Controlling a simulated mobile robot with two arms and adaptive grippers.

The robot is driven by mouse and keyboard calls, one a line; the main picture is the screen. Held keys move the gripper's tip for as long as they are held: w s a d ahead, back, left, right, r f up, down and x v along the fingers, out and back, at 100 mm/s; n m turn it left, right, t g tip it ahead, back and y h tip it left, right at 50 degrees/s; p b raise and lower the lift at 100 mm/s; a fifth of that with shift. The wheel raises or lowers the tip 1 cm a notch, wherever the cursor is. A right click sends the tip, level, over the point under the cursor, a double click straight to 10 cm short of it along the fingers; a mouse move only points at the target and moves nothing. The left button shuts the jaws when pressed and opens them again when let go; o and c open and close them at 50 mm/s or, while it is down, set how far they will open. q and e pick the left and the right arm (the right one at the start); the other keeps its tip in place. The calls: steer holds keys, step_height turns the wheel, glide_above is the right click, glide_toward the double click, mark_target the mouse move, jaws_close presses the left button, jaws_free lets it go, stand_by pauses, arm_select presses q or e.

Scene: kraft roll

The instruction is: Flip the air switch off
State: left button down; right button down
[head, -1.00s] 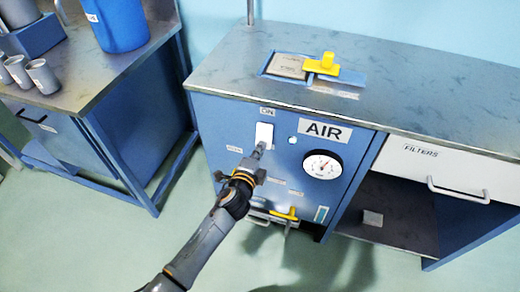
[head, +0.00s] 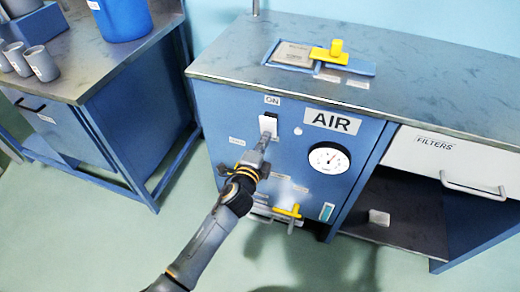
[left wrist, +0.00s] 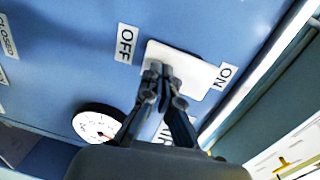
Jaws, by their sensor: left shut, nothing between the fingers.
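The air switch shows as a white plate (head: 268,123) on the blue cabinet front, under the ON label (head: 272,100). In the left wrist view the plate (left wrist: 200,70) lies between the OFF label (left wrist: 127,44) and the ON label (left wrist: 222,76). My left gripper (head: 264,141) is shut and empty, its tips at the lower part of the plate. In the left wrist view its fingertips (left wrist: 162,72) overlap the plate's OFF end; I cannot tell whether they touch. The fingers hide part of the switch, so its position is unclear. My right gripper is out of view.
A yellow lever (head: 288,211) sticks out below. The metal worktop (head: 400,92) overhangs above. A drawer (head: 450,160) is at right.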

arm_select(q)
steer(key=f+v, duration=0.1)
steer(key=v, duration=1)
steer(key=shift+s+a+r, duration=0.25)
steer(key=shift+s+r, duration=0.1)
steer(key=shift+r, duration=0.15)
